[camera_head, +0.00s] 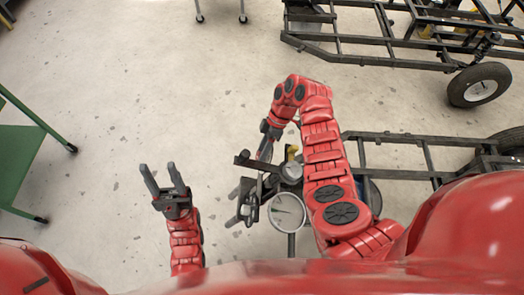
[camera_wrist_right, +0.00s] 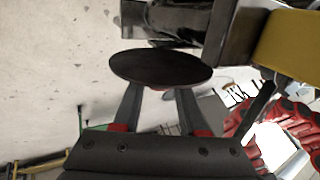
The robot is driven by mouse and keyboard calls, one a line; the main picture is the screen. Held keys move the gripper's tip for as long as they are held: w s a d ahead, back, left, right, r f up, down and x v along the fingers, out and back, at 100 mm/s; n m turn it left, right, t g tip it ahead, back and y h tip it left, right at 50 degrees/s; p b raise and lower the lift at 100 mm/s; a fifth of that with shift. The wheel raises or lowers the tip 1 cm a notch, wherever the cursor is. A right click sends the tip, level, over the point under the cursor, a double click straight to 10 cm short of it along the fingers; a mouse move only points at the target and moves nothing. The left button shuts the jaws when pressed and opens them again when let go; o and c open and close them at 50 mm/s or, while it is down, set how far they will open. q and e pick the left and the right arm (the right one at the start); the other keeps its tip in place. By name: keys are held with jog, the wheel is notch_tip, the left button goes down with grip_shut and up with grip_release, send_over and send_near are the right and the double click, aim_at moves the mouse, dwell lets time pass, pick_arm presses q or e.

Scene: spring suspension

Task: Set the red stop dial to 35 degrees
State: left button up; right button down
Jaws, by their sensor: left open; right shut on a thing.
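My right gripper (camera_head: 264,150) reaches the spring suspension fixture from above in the head view. In the right wrist view its two fingers (camera_wrist_right: 158,100) close at a dark round disc (camera_wrist_right: 160,67), with a sliver of red under its near edge. This appears to be the stop dial, seen edge-on and in shadow. No scale or pointer on it is readable, so its angle cannot be told. In the head view the arm and gripper cover the dial. My left gripper (camera_head: 161,166) is open and empty, left of the fixture and apart from it.
A large white gauge (camera_head: 287,213) and a smaller round face (camera_head: 292,171) sit on the fixture, with dark bars beside them. A black vehicle frame (camera_head: 400,139) extends to the right. A green table (camera_head: 22,150) stands at the left. Floor between is clear.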

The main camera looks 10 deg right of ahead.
jog(key=shift+c, duration=2.2)
grip_release()
jog(key=shift+r, duration=0.1)
jog(key=shift+w+d+r, duration=0.1)
jog(key=shift+r, duration=0.2)
jog(key=p+v, duration=0.1)
jog(key=v, duration=1.5)
jog(key=shift+w+d+r, duration=0.2)
